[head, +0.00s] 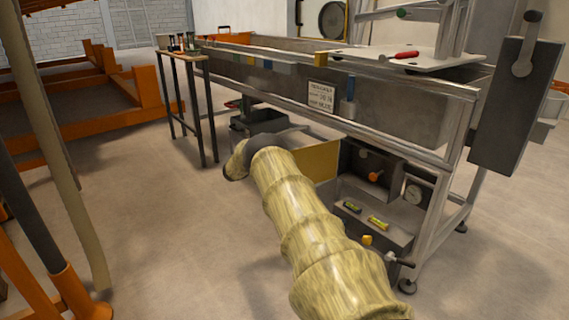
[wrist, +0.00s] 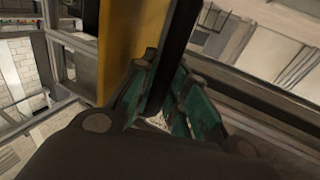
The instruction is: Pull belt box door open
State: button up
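A yellow panel (head: 318,160), which looks like the belt box door, stands at an angle under the sandbed, left of a dark box (head: 368,172). My arm covers part of it. In the wrist view, my gripper (wrist: 166,85) has a teal-padded finger on each side of a dark upright bar, likely the door's handle (wrist: 176,45). The bar fills the gap between the fingers. The yellow panel (wrist: 130,40) is just left of it.
The sandbed's metal frame (head: 455,160) and long trough (head: 400,105) stand above and right. A grey box with a lever (head: 515,100) hangs at the right end. A small table (head: 185,58) stands at back left. Floor (head: 150,220) is clear left of my arm.

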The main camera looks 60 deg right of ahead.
jog(key=shift+o, duration=1)
jog(key=shift+w+a, duration=0.1)
jog(key=v, duration=1.1)
jog(key=shift+w+a, duration=0.3)
jog(key=shift+f, duration=0.15)
